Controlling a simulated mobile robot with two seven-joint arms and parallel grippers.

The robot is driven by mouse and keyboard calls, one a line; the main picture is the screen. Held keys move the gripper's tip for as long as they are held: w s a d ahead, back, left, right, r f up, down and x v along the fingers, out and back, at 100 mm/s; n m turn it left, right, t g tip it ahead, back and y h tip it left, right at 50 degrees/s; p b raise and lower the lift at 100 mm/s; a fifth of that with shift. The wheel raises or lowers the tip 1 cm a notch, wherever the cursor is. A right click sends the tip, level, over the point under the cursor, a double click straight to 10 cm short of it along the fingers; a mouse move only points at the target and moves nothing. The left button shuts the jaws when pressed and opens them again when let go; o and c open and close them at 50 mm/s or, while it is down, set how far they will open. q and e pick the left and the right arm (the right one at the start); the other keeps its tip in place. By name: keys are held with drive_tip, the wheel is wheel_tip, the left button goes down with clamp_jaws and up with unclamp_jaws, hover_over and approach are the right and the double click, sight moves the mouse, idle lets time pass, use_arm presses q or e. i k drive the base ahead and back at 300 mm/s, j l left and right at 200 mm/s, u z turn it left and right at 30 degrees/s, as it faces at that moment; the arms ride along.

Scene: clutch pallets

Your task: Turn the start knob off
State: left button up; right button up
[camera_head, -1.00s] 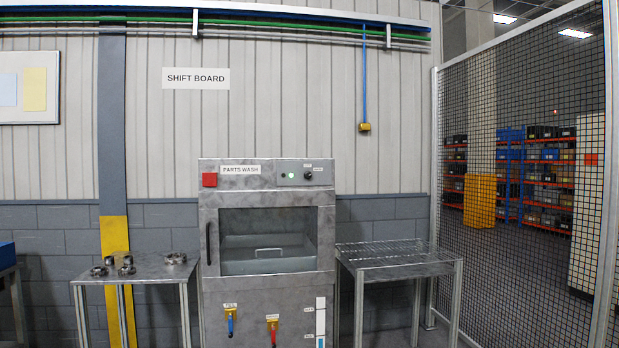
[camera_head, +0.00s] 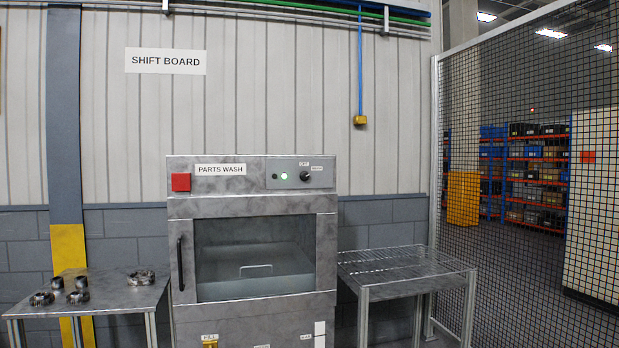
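The start knob is a small black knob (camera_head: 306,176) at the right of the control panel on the parts wash machine (camera_head: 180,245). Small labels sit above and beside it, too small to read surely. A green light (camera_head: 284,176) glows left of the knob. A red square button (camera_head: 181,182) is at the machine's upper left. The glazed door (camera_head: 253,262) is shut, with a dark handle (camera_head: 180,264) on its left. Neither of my grippers is in view.
A metal table (camera_head: 105,295) with several dark metal parts stands left of the machine. A wire-topped stand (camera_head: 400,268) is at its right. A mesh fence (camera_head: 530,210) closes off the right side, with shelves behind it.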

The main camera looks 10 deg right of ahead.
sight(304, 175)
drive_tip(key=i+j, duration=0.15)
drive_tip(key=i, duration=0.25)
drive_tip(key=i+j+z, duration=0.15)
drive_tip(key=i, duration=0.2)
drive_tip(key=i+j, duration=0.25)
drive_tip(key=i, duration=0.15)
drive_tip(key=l+z, duration=0.05)
